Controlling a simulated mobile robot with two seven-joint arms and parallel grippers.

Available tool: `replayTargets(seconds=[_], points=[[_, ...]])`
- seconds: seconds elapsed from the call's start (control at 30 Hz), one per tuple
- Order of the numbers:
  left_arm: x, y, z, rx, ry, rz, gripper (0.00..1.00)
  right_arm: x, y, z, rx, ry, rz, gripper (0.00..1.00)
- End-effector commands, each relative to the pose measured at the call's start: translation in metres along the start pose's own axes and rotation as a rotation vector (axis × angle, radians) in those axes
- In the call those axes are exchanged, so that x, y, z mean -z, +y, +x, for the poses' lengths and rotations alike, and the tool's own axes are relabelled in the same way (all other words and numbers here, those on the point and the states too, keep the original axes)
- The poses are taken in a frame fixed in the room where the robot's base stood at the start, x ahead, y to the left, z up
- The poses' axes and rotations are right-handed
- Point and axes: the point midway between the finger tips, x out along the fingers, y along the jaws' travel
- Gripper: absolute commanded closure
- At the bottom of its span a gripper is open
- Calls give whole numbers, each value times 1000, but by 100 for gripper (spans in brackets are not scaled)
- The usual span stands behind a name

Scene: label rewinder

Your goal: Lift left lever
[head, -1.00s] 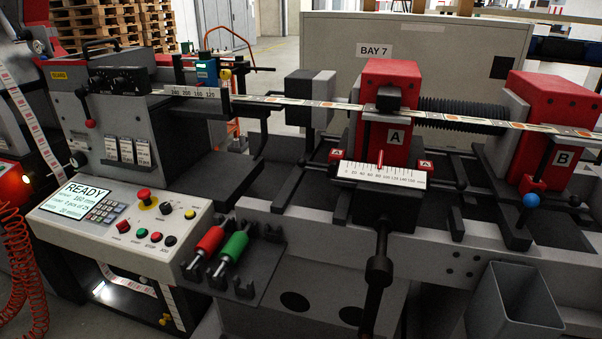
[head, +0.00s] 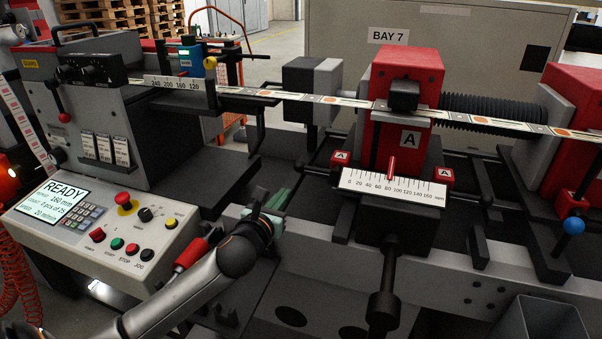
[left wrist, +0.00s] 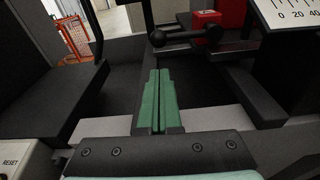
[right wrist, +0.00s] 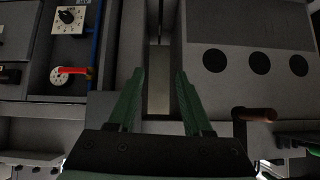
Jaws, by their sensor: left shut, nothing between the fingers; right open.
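A black bar with ball ends (left wrist: 213,34) lies beside the small red A block on the left of unit A; it looks like the left lever. Another lever, with a red ball knob (head: 63,117), is on the grey cabinet at the far left. My left gripper (head: 282,197) is over the machine bed, left of unit A. Its green fingers (left wrist: 158,78) are together and empty, short of the ball-ended bar and apart from it. My right gripper (right wrist: 158,75) is open and empty; it is not in the head view.
Unit A (head: 404,125) carries a white scale (head: 393,188) and has a black post in front. The label web (head: 300,97) runs across above the bed. The control panel (head: 100,235) and a red-handled roller (head: 190,255) are near my left arm.

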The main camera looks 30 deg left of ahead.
Motion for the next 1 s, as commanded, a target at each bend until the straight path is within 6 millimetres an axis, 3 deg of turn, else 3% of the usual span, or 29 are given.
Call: replayTargets(seconds=[0.2,0.47,1.0], points=[[0,0,0,0,0,1,100,-14,-2,-5,2,-27,5,50],[0,0,11,-2,1,-3,100,-14,-2,-5,2,-28,5,50],[0,0,87,-1,1,-4,100,-11,-2,-4,2,-22,4,50]])
